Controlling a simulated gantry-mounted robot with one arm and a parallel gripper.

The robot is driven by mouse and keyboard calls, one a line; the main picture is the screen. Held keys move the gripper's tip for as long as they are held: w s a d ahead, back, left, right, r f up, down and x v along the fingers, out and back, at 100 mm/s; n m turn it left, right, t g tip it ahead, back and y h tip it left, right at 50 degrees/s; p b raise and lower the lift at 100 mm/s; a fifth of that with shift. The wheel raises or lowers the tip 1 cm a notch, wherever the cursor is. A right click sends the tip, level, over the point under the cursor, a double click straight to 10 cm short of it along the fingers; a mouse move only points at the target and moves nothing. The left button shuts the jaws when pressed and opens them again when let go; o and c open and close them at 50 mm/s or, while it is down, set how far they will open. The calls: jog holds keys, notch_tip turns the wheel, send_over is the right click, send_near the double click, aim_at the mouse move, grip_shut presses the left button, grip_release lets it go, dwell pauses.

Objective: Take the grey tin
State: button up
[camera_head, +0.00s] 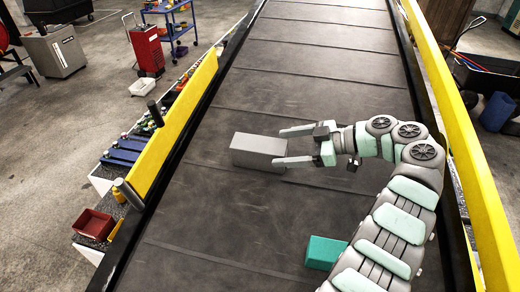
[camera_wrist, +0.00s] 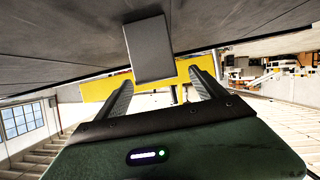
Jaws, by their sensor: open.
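The grey tin (camera_head: 256,151) is a plain box lying on the dark belt (camera_head: 300,95), left of my gripper in the head view. My gripper (camera_head: 281,146) is open, with its two fingers pointing left and reaching the right end of the tin. One finger is on the far side and one on the near side; I cannot tell whether either touches it. In the wrist view the tin (camera_wrist: 150,50) shows ahead, between the directions of my two fingers (camera_wrist: 160,85).
A teal box (camera_head: 324,252) sits on the belt near my arm. Yellow side rails (camera_head: 172,130) edge the belt on both sides. A ledge at left holds a red bin (camera_head: 94,224) and blue items (camera_head: 125,148). The belt beyond the tin is clear.

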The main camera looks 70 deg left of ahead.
aim_at(276, 147)
jog(key=x, duration=0.2)
jog(key=shift+s+a+f+p, duration=0.1)
jog(key=shift+s+a+p, duration=0.05)
jog(key=shift+a+p, duration=0.15)
jog(key=shift+s+a+p, duration=0.4)
jog(key=shift+s+p, duration=0.1)
jog(key=shift+p, duration=0.05)
jog(key=p+x, duration=0.2)
jog(key=x, duration=0.1)
jog(key=shift+s+a, duration=0.2)
jog(key=shift+s, duration=0.05)
jog(key=shift+s+a+f, duration=0.15)
jog(key=shift+a+f, duration=0.05)
jog(key=shift+f, duration=0.05)
jog(key=shift+c, duration=0.6)
grip_shut()
